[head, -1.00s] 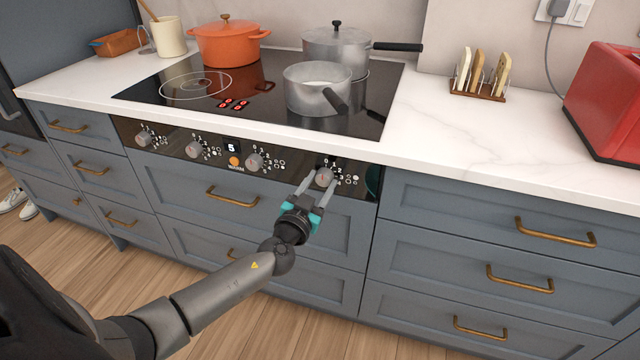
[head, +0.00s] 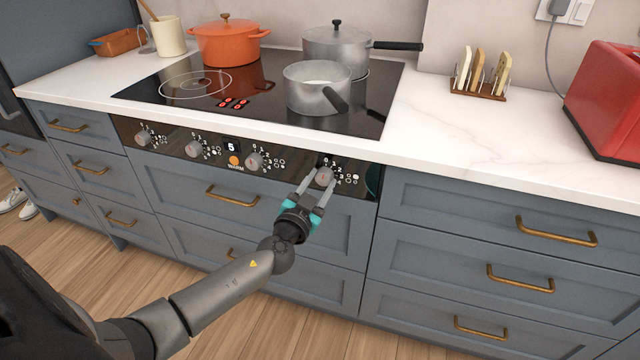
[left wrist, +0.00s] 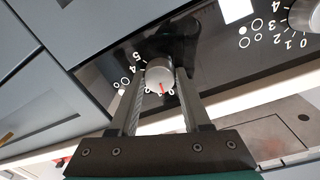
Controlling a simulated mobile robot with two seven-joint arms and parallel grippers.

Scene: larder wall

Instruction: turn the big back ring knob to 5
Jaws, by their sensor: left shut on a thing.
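The control panel (head: 290,172) on the front of the hob carries several grey knobs. My left gripper (head: 320,182) is shut on the rightmost knob (head: 325,175), with one finger on each side of it. In the left wrist view the held knob (left wrist: 159,76) is grey with a red mark, which points towards the hob side, away from the printed 4 and 5. The digit by the mark is partly hidden by the fingers. Ring symbols stand beside the knob, too small to read surely. My right gripper is not in view.
An open steel pan (head: 317,90), a lidded steel pot (head: 335,48) and an orange pot (head: 228,42) stand on the black hob (head: 215,108). A toast rack (head: 478,92) and a red appliance (head: 608,105) stand on the counter at right. Drawer handles stick out below.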

